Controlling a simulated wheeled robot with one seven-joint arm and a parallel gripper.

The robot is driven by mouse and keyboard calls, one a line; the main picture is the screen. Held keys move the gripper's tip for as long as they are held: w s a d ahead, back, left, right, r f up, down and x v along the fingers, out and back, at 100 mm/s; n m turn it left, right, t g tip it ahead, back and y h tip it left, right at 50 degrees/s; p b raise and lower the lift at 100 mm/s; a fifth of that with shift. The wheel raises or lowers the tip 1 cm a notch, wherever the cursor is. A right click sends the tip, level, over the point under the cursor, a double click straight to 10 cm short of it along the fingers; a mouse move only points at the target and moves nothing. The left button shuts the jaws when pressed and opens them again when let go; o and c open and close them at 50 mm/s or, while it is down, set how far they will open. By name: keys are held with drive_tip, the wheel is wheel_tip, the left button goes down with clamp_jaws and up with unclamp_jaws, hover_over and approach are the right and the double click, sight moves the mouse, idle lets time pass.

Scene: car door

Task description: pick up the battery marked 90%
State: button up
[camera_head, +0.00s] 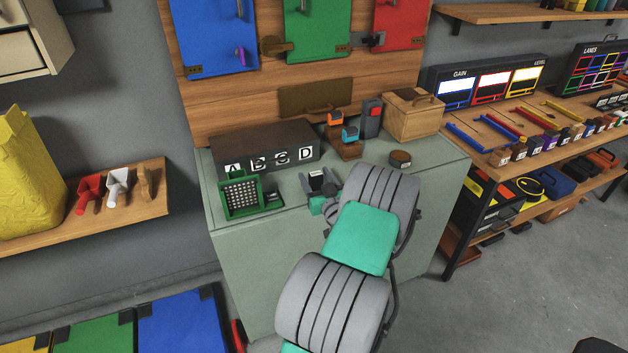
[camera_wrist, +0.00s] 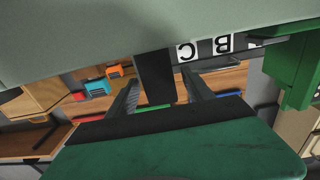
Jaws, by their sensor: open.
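My gripper (camera_head: 320,187) is open over the green bench top, in front of the lettered box. A small dark block with a pale top (camera_head: 316,179) stands between its fingers in the head view. In the wrist view, which is upside down, the dark upright block (camera_wrist: 155,76) shows between the two fingers (camera_wrist: 163,92), with space on both sides. It may be a battery, but no percentage can be read on it. No 90% mark is legible in either view.
A dark box (camera_head: 262,150) lettered A to D stands behind my gripper. A green grid-faced holder (camera_head: 240,197) is on the left. A wooden box (camera_head: 412,114), orange and teal items (camera_head: 350,133) and a small round container (camera_head: 400,159) stand to the right.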

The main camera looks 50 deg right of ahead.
drive_tip(key=x, duration=0.2)
drive_tip(key=shift+w+d, duration=0.1)
drive_tip(key=shift+w, duration=0.15)
drive_tip(key=shift+c, duration=0.3)
clamp_jaws()
